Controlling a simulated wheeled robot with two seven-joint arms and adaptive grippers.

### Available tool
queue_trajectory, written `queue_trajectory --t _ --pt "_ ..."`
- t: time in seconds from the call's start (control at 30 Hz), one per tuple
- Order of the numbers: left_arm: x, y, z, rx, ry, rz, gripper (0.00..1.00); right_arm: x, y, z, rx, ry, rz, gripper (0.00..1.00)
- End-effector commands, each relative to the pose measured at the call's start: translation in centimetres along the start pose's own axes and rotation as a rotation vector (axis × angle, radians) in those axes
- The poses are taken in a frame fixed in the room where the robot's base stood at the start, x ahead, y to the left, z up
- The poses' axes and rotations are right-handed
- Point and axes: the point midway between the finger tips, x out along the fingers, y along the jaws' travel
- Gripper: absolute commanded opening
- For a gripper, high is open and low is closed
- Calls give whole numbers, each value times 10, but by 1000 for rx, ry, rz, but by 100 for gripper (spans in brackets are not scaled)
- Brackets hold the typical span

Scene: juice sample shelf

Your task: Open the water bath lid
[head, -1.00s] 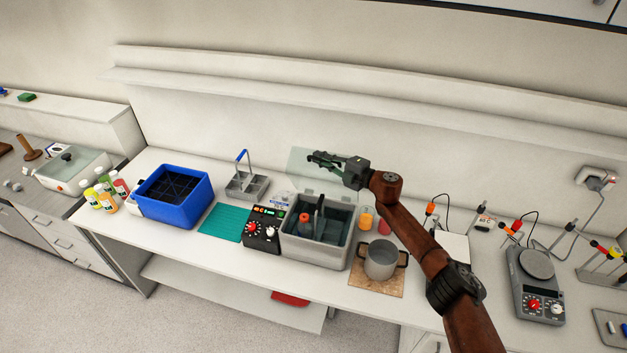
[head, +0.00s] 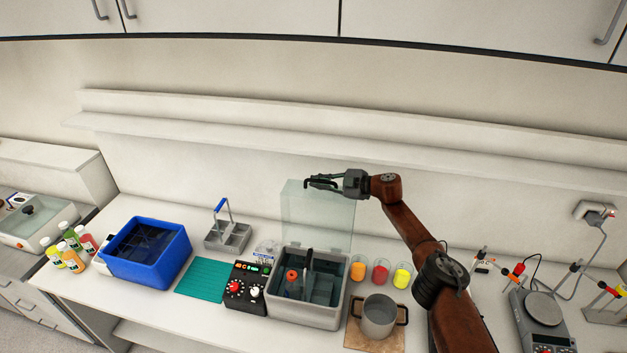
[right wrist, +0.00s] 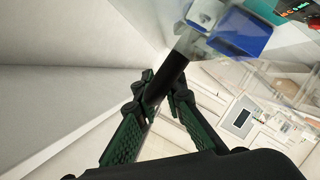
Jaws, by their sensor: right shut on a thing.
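The water bath (head: 306,316) is a grey tank with dark inner parts and a red-capped bottle (head: 292,276) inside. Its clear lid (head: 318,218) stands up steeply at the tank's back edge, and the tank's top is uncovered. My right gripper (head: 312,183) is at the lid's upper edge. In the right wrist view, the green fingers of my right gripper (right wrist: 163,88) are closed on a black bar, the lid handle (right wrist: 172,76). My left gripper is not in view.
A control unit (head: 246,288) stands left of the tank, with a teal mat (head: 202,279) and blue bin (head: 150,266) farther left. A pot (head: 378,316) and several colored cups (head: 380,271) stand right. A wall shelf (head: 300,125) runs behind the lid.

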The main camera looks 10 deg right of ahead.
Motion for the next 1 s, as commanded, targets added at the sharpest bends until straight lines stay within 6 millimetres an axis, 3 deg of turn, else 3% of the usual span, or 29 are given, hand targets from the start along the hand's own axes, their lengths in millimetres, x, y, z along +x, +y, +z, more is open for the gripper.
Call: queue_trajectory --t 0.2,0.4,0.43,0.53,0.83,1.0 --pt "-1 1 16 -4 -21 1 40 5 2 -1 8 -1 0 0" --pt "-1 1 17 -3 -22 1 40 8 2 -3 4 2 -2 0" --pt "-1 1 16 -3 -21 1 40 9 2 -3 4 2 -2 11" --pt "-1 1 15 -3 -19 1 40 9 2 -4 4 3 -2 17" --pt "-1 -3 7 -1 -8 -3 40 7 1 -1 5 1 -4 17" --pt "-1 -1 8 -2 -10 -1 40 -4 1 0 6 2 -4 17"
